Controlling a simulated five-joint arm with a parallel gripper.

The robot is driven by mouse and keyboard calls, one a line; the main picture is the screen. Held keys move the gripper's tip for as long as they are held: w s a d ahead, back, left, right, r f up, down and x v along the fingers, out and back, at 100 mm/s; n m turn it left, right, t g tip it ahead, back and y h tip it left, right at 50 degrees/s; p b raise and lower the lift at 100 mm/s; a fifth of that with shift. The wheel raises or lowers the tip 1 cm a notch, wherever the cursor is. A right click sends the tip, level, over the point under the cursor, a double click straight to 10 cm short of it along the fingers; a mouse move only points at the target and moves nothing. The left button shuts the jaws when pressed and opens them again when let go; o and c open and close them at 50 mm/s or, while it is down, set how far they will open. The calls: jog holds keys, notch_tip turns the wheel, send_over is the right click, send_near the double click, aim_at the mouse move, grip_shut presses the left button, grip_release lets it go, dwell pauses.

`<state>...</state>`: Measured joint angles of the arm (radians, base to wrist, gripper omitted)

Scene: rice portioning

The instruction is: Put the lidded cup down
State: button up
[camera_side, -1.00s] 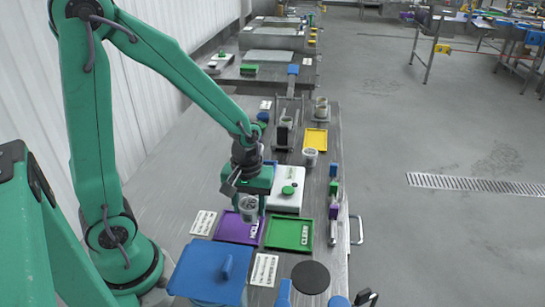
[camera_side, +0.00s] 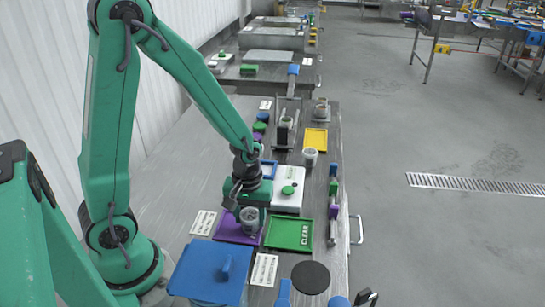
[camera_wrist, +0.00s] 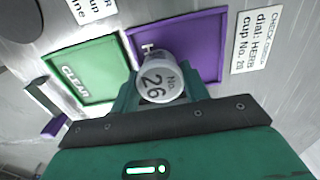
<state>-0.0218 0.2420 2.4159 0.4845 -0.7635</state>
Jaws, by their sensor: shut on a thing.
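A clear cup with a pale lid (camera_side: 250,216) is in my gripper (camera_side: 251,222), over the purple tray (camera_side: 227,231). My gripper is shut on the cup, which looks upright and low. I cannot tell whether its base touches the tray. The purple tray (camera_wrist: 198,47) shows a white mark partly hidden by the cup.
A green tray marked CLEAR (camera_side: 288,229) lies right of the purple tray. A white device with a green disc (camera_side: 288,203) stands behind it. A blue lidded bin (camera_side: 205,275) and a black disc (camera_side: 310,277) are in front. Printed cards (camera_side: 203,223) lie beside the trays.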

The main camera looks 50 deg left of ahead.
aim_at(250, 214)
jog(key=shift+f, duration=0.15)
jog(key=o, duration=1)
notch_tip(250, 214, up, 12)
dwell(0.6)
jog(key=shift+r, duration=0.2)
jog(key=s+r+m+t, duration=0.5)
jog(key=s+r+m, duration=0.2)
jog(key=r+m, duration=0.2)
jog(key=shift+d+r+t, duration=0.3)
jog(key=shift+r, duration=0.35)
